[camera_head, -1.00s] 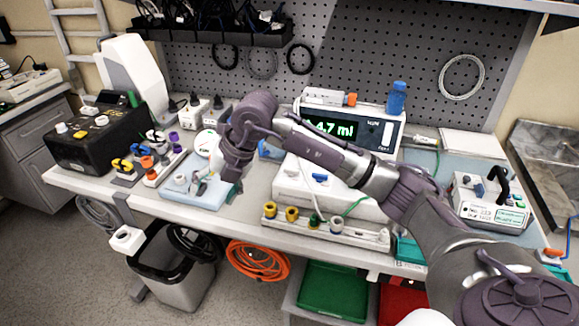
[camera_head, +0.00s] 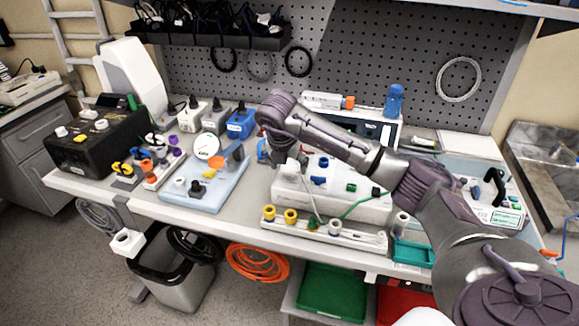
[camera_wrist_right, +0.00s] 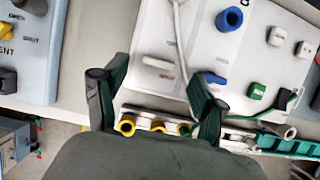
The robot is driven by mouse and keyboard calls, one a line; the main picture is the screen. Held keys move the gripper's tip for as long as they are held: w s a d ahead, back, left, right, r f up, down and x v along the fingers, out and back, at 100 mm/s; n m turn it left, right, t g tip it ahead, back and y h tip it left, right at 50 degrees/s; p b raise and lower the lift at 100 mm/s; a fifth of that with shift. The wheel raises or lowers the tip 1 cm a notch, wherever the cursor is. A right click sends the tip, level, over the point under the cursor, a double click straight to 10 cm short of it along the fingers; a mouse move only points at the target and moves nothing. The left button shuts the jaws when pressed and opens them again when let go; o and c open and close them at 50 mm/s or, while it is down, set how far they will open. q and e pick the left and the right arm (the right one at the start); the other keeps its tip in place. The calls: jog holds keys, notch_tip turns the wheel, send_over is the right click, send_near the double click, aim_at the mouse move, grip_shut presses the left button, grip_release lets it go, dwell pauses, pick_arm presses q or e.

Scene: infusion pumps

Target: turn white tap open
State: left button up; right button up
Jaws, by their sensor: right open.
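The white box (camera_head: 350,209) stands mid-bench and carries a row of coloured taps. The white tap (camera_wrist_right: 158,63) is a flat white lever at the left end of that row in the right wrist view, beside the blue tap (camera_wrist_right: 210,78). My right gripper (camera_wrist_right: 157,92) is open and empty, its two dark green fingers apart on either side of the white tap's position in the picture. No contact shows. In the head view my right wrist (camera_head: 278,110) hangs at the box's left end, and my fingers there are largely hidden. My left gripper is not in view.
A light blue board (camera_head: 207,188) with a gauge and knobs lies left of the box. A strip with yellow caps (camera_head: 290,215) runs along its front. A white tube (camera_wrist_right: 180,30) rises behind the white tap. A green-teal tray (camera_head: 413,254) is at front right.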

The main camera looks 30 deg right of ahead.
aim_at(290, 172)
jog(key=shift+x, duration=1.5)
jog(key=shift+c, duration=0.4)
jog(key=c, duration=1.1)
